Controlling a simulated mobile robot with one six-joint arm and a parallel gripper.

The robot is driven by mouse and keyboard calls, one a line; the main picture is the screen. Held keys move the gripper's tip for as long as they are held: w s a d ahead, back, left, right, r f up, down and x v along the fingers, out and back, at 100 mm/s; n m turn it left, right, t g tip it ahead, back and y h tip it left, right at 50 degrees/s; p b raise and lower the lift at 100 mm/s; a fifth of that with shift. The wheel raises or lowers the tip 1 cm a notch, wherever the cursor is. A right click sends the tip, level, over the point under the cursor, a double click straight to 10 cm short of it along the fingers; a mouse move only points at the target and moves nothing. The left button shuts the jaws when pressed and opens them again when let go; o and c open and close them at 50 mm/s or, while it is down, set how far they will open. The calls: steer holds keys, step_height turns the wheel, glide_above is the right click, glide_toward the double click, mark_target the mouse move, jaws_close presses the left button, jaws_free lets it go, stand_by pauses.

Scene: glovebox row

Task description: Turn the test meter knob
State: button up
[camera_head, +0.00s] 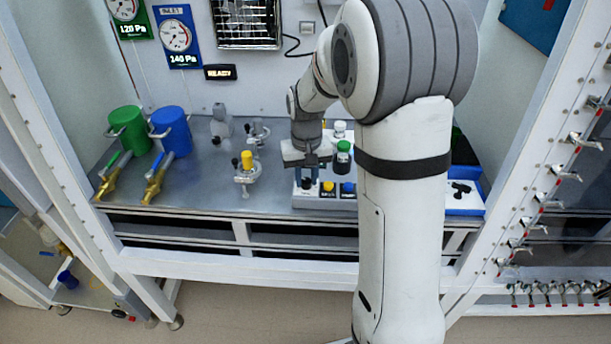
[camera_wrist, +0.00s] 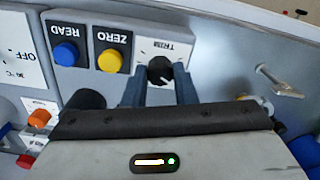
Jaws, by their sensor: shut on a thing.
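The test meter is a light grey box (camera_head: 325,203) on the metal bench in the head view, and its panel fills the top of the wrist view. Its small black knob (camera_wrist: 160,70) sits on a white plate marked TRIM, with a pale pointer line on it. A yellow button (camera_wrist: 111,61) marked ZERO and a blue button (camera_wrist: 66,53) marked READ sit left of it. My gripper (camera_wrist: 159,88) points down at the panel, its blue-grey fingers on either side of the knob and shut on it. In the head view my gripper (camera_head: 307,178) partly hides the knob.
A yellow-topped valve fitting (camera_head: 247,168) stands to the left. Green (camera_head: 128,130) and blue (camera_head: 171,131) cylinders stand farther left. My arm hides the bench's right part. Bench between fitting and cylinders is mostly clear.

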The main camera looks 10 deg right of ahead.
mark_target(306, 180)
steer(key=o, duration=1)
step_height(306, 180, up, 8)
steer(key=s+r+t, duration=0.1)
steer(key=s+t, duration=0.1)
steer(key=s, duration=1.9)
steer(key=shift+s+a+r+n+t, duration=0.15)
steer(key=shift+s+r+n+t, duration=0.15)
steer(key=shift+t, duration=0.1)
